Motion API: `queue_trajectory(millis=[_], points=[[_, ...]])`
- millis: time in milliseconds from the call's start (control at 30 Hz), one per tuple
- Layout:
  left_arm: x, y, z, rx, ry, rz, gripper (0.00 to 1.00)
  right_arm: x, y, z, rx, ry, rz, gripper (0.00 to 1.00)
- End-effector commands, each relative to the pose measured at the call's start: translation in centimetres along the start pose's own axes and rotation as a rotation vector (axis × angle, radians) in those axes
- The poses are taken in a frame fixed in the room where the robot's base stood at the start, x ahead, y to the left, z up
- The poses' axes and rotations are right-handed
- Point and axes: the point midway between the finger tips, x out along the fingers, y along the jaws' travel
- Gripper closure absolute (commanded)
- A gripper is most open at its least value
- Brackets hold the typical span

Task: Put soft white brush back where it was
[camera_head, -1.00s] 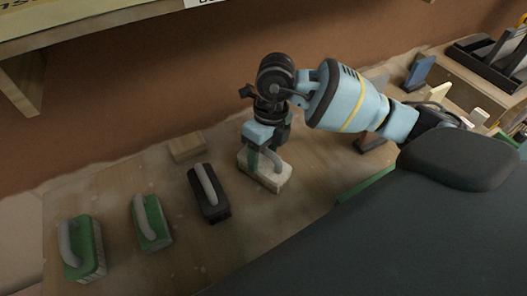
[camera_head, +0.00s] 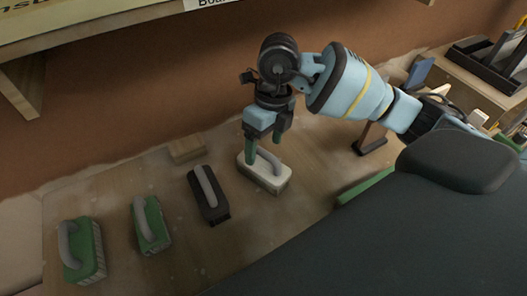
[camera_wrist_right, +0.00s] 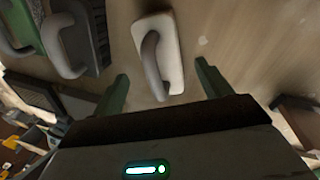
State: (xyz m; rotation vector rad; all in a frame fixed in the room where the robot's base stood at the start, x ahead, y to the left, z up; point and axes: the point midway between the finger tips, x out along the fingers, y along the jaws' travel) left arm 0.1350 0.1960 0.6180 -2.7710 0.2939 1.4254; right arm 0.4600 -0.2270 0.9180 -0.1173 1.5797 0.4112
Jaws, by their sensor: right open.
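The soft white brush (camera_head: 266,174), a pale block with a grey arched handle, lies on the wooden board at the right end of a row of brushes. My right gripper (camera_head: 264,155) is open just above it in the head view, with green fingers pointing down. In the right wrist view the white brush (camera_wrist_right: 172,50) is ahead of the open right gripper (camera_wrist_right: 165,85), apart from the fingers, with its handle clear. My left gripper is not in view.
A black brush (camera_head: 208,197) and two green brushes (camera_head: 153,226) (camera_head: 84,252) lie to the left in the row. A small wooden block (camera_head: 187,149) lies behind. A wooden shelf (camera_head: 100,22) overhangs at the upper left. A dark-based tool (camera_head: 370,140) stands right of the gripper.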

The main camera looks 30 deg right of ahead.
Motion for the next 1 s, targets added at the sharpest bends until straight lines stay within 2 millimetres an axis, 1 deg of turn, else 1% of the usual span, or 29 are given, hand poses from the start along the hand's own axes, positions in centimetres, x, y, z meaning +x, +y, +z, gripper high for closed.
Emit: queue_trajectory(millis=[33, 100, 200, 300, 1000], points=[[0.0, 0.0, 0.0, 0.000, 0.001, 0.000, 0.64, -0.9, 0.0, 0.0, 0.000, -0.003, -0.001, 0.23], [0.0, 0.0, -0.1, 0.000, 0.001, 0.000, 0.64, -1.9, 0.0, 0.1, 0.001, -0.003, -0.001, 0.23], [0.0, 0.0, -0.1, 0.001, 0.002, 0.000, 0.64, -2.9, 0.0, 0.0, 0.001, -0.001, 0.000, 0.23], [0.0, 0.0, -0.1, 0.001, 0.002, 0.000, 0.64, -3.4, 0.0, 0.0, 0.002, 0.001, 0.000, 0.23], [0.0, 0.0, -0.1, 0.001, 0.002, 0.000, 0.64, -3.5, 0.1, -0.1, 0.000, 0.002, 0.005, 0.23]])
